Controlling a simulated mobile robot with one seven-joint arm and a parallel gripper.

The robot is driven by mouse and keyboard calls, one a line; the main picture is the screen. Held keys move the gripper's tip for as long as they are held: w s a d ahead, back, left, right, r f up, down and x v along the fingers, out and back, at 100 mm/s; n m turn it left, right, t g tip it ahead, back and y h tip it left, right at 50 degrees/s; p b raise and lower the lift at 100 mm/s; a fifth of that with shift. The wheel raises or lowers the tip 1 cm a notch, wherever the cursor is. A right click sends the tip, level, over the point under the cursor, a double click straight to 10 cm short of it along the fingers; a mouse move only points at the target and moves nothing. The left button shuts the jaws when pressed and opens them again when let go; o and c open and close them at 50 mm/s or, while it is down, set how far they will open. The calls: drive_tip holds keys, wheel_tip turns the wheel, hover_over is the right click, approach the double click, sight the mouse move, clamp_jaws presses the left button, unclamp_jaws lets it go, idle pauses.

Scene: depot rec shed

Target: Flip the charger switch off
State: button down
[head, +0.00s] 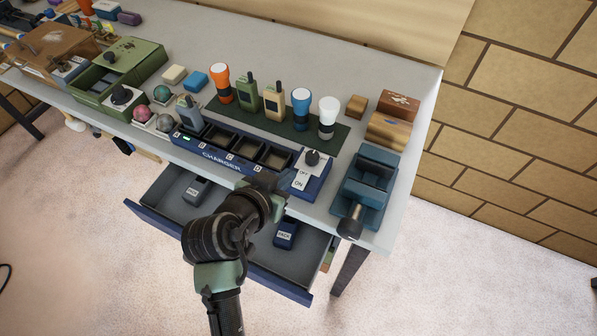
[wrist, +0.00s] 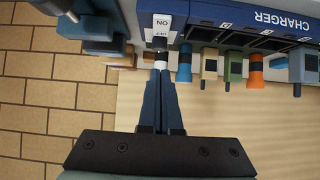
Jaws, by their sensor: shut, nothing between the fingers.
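The blue charger (head: 222,155) lies along the front of the table, with several bays. At its right end is a white plate with OFF and ON labels (head: 300,180) and a black switch knob (head: 312,158). The knob sits past the OFF label, on the far side; which way it is set I cannot tell. In the wrist view the switch (wrist: 160,43) shows just beyond my fingertips, below the labels. My gripper (head: 284,180) is shut and empty, close to the charger's right end. Its fingers (wrist: 159,73) also show in the wrist view; contact with the switch is unclear.
A blue clamp-like device (head: 366,185) stands right of the charger. Behind it, torches and radios stand on a dark green mat (head: 342,131). One radio (head: 188,112) sits in the leftmost bay. An open drawer (head: 155,203) juts out below my arm.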

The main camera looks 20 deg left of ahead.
sight(304, 171)
drive_tip(key=x, duration=0.6)
drive_tip(key=shift+p, duration=0.3)
drive_tip(key=shift+w+f, duration=0.15)
drive_tip(key=shift+f, duration=0.45)
drive_tip(key=shift+w+f, duration=0.15)
drive_tip(key=shift+f, duration=0.45)
drive_tip(key=shift+w+f, duration=0.15)
drive_tip(key=shift+f, duration=0.7)
drive_tip(key=shift+r+p, duration=0.1)
drive_tip(key=shift+p, duration=0.25)
drive_tip(key=shift+w+g+p, duration=0.2)
drive_tip(key=shift+g+p, duration=0.1)
drive_tip(key=shift+p, duration=0.2)
drive_tip(key=shift+f, duration=0.35)
drive_tip(key=shift+w, duration=0.1)
